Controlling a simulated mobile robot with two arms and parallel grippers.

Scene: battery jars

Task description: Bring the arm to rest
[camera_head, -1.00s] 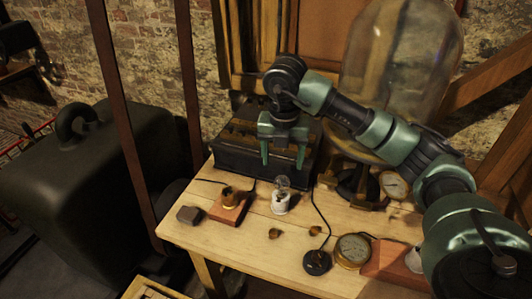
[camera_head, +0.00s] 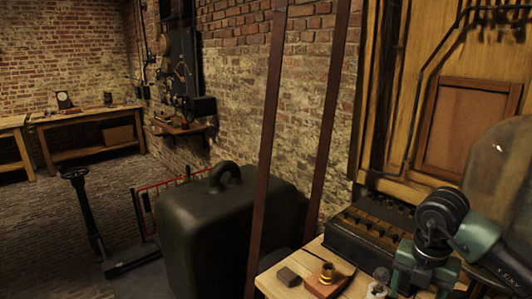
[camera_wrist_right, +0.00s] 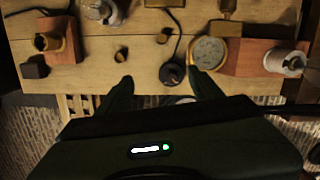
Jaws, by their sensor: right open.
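My right arm comes in at the right edge of the head view. Its green gripper (camera_head: 424,272) hangs over the workbench, in front of the dark battery box (camera_head: 372,238). In the right wrist view my right gripper (camera_wrist_right: 161,86) is open, with its two dark fingers apart and nothing between them. The fingertips point toward the wooden bench top (camera_wrist_right: 140,75) near its edge. The round black base (camera_wrist_right: 172,73) and the brass gauge (camera_wrist_right: 208,53) show beyond the fingers. My left gripper is in neither view.
A wooden block with a brass cup (camera_head: 326,278) and a dark block (camera_head: 288,277) stand on the bench. A glass dome (camera_head: 500,175) is at the right. A big dark weight (camera_head: 215,225) stands left of the bench, behind rust-brown posts (camera_head: 270,150). Open floor lies farther left.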

